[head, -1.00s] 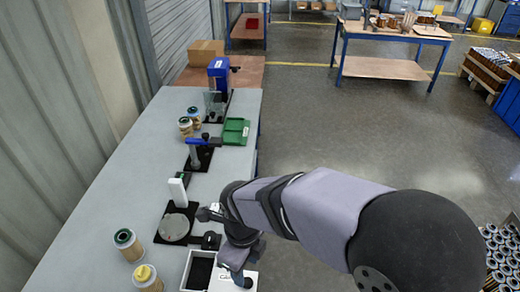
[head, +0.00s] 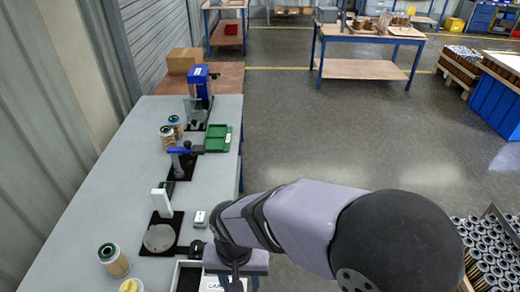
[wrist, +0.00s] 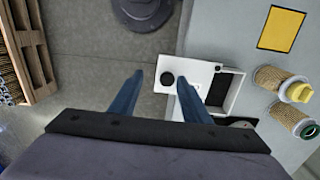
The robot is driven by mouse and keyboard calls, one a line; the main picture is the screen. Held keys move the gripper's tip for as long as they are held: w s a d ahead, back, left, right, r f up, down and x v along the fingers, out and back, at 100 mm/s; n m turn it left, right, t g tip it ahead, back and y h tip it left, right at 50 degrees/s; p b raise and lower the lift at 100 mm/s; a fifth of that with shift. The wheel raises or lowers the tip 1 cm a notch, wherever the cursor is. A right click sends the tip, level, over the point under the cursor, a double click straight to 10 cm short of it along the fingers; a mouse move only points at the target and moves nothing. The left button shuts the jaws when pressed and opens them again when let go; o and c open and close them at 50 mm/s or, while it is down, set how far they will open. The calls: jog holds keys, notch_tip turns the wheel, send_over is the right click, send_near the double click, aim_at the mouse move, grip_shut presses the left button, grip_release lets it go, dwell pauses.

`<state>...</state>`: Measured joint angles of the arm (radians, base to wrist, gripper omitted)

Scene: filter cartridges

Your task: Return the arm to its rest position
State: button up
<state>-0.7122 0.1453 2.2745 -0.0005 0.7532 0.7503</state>
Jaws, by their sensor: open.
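My gripper (head: 235,268) is at the bottom of the head view, over the near right edge of the grey bench (head: 85,215). In the wrist view its two blue fingers (wrist: 160,78) stand wide apart with nothing between them. They point down over the floor and the bench edge. The right finger overlaps a white plate with a dark round hole (wrist: 191,72). In the head view my arm comes in from the lower right and hides part of the bench's near end.
A white open box (wrist: 235,97) stands beside the plate. Cartridges (head: 113,260) stand to its left in the head view. Fixtures, including a round-plate stand (head: 160,238), and a green tray (head: 218,138) lie farther along the bench. Open floor (head: 330,150) is to the right.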

jog(key=d, duration=1.9)
jog(key=shift+s+d+r, duration=0.2)
jog(key=shift+d+r, duration=0.05)
jog(key=shift+r, duration=0.2)
